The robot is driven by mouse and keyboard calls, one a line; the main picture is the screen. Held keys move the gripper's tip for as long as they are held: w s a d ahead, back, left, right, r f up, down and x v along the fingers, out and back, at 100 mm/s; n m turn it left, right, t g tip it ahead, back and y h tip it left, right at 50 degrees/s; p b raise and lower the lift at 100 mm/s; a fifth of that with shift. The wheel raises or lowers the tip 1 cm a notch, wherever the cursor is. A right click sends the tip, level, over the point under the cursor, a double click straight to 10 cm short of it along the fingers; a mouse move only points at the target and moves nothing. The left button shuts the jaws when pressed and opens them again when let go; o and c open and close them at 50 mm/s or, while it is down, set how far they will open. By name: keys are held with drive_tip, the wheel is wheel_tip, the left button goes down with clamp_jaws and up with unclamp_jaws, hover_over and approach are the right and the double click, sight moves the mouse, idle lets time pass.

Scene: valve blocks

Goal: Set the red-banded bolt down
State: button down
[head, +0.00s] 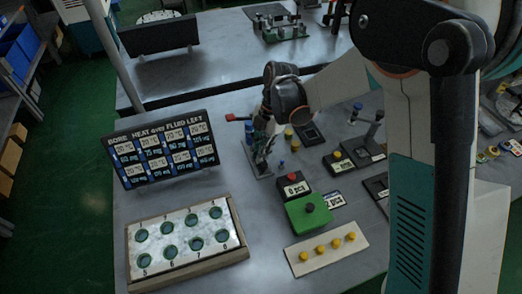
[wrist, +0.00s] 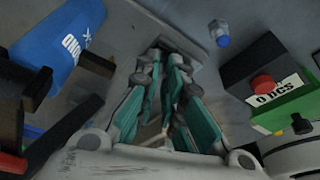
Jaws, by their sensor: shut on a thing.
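My gripper (head: 263,157) points down over the table, just right of the sign board. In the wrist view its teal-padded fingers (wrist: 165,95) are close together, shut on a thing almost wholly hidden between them. I take this to be the red-banded bolt, but its red band cannot be made out. The fingertips are low, near a grey plate on the table; I cannot tell whether the held thing touches it. A small blue-topped piece (head: 281,163) stands just right of the gripper, and it also shows in the wrist view (wrist: 219,34).
A blue cylinder (wrist: 62,38) is close on the left. A black box with a red button (head: 293,187) and a green box with a black knob (head: 308,212) stand to the right. A numbered tray with round holes (head: 187,267) and a strip of yellow knobs (head: 327,249) lie in front.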

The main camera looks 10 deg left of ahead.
drive_tip(key=c, duration=2)
unclamp_jaws()
drive_tip(key=p+v, duration=0.4)
drive_tip(key=v, duration=0.8)
drive_tip(key=shift+r, duration=0.1)
